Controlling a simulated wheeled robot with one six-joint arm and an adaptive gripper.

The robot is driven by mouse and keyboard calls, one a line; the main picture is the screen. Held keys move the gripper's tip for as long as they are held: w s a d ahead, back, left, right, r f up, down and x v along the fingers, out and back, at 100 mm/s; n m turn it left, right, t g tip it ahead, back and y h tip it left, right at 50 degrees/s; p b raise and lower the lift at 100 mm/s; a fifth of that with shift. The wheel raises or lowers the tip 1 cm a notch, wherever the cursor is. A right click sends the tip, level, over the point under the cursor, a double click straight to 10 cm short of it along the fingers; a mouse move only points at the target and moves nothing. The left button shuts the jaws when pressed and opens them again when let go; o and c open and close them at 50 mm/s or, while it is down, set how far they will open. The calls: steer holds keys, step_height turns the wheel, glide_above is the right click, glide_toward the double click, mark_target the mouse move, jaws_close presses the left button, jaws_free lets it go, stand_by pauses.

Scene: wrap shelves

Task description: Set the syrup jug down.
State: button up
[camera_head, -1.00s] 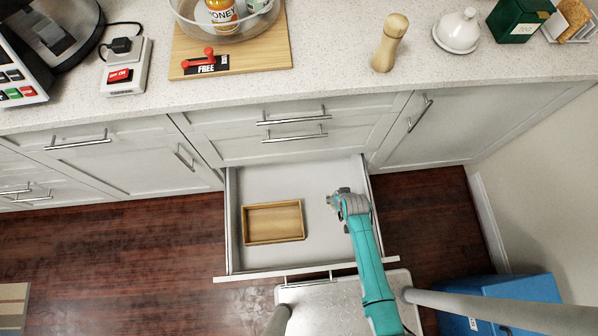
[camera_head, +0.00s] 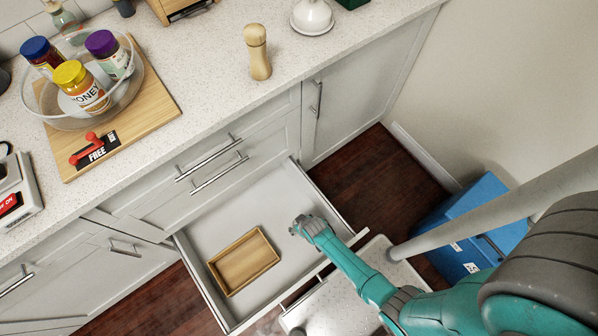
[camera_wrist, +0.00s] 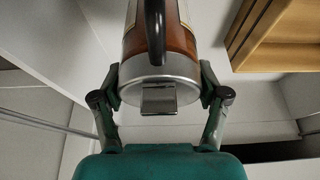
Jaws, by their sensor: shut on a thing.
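The syrup jug (camera_wrist: 178,42) shows in the wrist view, with amber-brown sides, a black handle and a silver metal cap end. My gripper (camera_wrist: 162,92) is shut on that metal end, one finger at each side. In the head view my gripper (camera_head: 302,227) is over the right part of the open drawer (camera_head: 232,200). The jug cannot be made out clearly there, being hidden by or merged with the gripper. I cannot tell whether the jug touches the drawer floor.
A wooden tray (camera_head: 226,284) lies in the drawer, left of my gripper; its edge also shows in the wrist view (camera_wrist: 246,45). Drawer floor between them is bare. The counter above holds a glass bowl (camera_head: 52,112) with jars and a pepper mill (camera_head: 258,55). A blue box (camera_head: 480,207) stands at right.

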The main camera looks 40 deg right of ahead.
steer(key=shift+f, duration=2.4)
steer(key=o, duration=1.8)
steer(key=shift+f, duration=0.15)
steer(key=shift+v, duration=3.9)
steer(key=shift+w, duration=0.1)
